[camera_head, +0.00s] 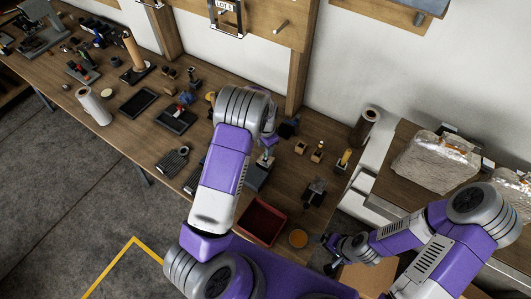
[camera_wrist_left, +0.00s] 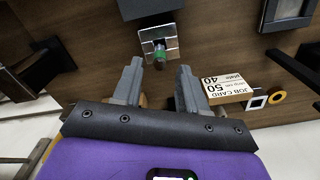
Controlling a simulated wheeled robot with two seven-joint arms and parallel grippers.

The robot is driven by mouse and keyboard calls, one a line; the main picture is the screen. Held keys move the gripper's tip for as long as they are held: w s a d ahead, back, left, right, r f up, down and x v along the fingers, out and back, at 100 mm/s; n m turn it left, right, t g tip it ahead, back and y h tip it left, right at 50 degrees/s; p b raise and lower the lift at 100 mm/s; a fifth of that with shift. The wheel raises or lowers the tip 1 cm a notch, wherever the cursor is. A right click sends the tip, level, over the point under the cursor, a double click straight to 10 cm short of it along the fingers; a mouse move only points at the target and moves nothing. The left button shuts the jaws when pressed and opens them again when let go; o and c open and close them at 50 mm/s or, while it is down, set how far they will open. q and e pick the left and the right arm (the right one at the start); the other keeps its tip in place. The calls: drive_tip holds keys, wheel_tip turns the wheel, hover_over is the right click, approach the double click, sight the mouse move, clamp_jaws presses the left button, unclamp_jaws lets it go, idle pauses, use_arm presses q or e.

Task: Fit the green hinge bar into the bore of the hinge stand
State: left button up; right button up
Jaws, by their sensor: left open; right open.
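In the left wrist view a short upright piece with a green band (camera_wrist_left: 160,50) shows in front of a square metal plate (camera_wrist_left: 158,34) at the edge of a dark block (camera_wrist_left: 150,7). The green part looks like the hinge bar. I cannot tell whether the block is the hinge stand; no bore is clear. My left gripper (camera_wrist_left: 158,76) is open and empty, its two fingers pointing toward the green piece, apart from it. In the head view the left gripper (camera_head: 268,141) is above the dark block (camera_head: 258,175), partly hidden by my arm. My right gripper (camera_head: 328,254) is open beside the bench's right end.
A red tray (camera_head: 262,222) and an orange round dish (camera_head: 298,238) are at the bench's front edge. Small wooden blocks (camera_head: 318,152) and a dark fixture (camera_head: 314,192) stand to the right. A job card (camera_wrist_left: 228,88) lies near the left gripper's fingers.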

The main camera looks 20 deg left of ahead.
use_arm(q)
wheel_tip(320, 180, up, 6)
drive_tip(key=shift+r, duration=0.1)
idle(0.4)
